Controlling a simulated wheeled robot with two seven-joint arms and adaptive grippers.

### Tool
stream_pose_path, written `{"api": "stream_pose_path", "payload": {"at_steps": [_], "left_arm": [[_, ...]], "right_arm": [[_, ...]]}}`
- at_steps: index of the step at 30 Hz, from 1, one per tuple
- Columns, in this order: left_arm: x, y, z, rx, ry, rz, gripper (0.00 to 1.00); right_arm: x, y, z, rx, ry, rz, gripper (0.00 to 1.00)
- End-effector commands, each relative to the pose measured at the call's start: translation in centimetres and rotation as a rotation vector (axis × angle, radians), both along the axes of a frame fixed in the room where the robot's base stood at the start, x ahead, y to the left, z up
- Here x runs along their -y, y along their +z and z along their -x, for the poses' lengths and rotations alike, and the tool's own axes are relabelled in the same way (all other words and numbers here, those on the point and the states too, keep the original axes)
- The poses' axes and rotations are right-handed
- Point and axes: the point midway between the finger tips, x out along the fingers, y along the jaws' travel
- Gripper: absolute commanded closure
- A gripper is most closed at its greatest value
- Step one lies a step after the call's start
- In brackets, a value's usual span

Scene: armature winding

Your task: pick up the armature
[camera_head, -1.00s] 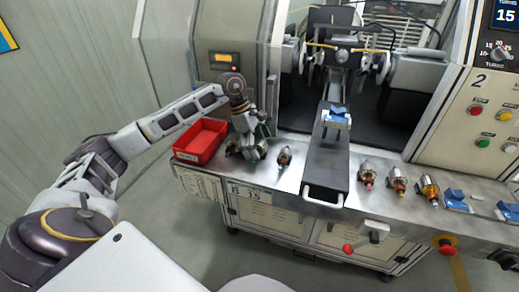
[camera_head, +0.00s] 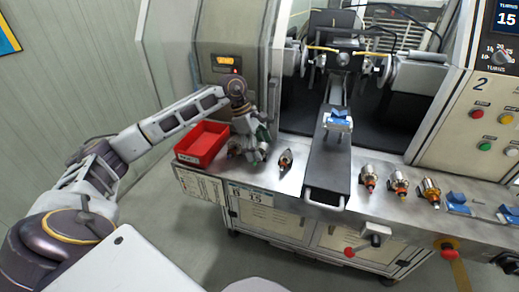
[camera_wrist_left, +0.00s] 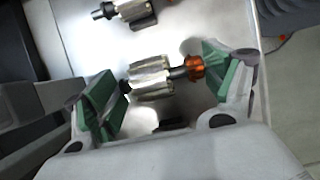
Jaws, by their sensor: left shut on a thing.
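My left gripper (camera_head: 250,148) is low over the steel bench, just right of the red bin. In the left wrist view its two green pads (camera_wrist_left: 160,86) are shut on an armature (camera_wrist_left: 152,78) with a silver core and copper-coloured commutator, one pad at each end. The head view mostly hides this armature behind the gripper; I cannot tell whether it touches the bench. A second armature (camera_head: 286,159) lies just right of the gripper; an armature also shows at the top of the left wrist view (camera_wrist_left: 132,12). My right gripper is out of view.
The red bin (camera_head: 178,156) stands at the bench's left end. A dark slide (camera_head: 326,178) with a blue-topped holder (camera_head: 337,119) runs out from the winding machine. Several armatures (camera_head: 398,182) and blue blocks (camera_head: 456,200) are to its right.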

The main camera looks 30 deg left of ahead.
Motion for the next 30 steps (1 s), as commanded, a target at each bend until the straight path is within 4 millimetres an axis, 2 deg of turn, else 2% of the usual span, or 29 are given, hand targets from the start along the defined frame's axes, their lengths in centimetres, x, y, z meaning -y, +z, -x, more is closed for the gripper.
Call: {"api": "stream_pose_path", "payload": {"at_steps": [1,8,21,30], "left_arm": [[0.2,-0.4,0.3,-0.010,-0.005,0.000,0.48],[0.4,0.2,1.0,-0.011,-0.006,0.000,0.48],[0.3,4.9,0.8,-0.003,-0.003,0.002,0.48],[0.3,6.9,1.0,-0.003,-0.002,0.000,0.48]], "right_arm": [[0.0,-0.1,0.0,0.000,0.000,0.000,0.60],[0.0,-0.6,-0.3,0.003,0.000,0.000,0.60],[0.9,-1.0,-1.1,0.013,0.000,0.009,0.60],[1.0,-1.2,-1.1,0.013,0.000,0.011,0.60]]}}
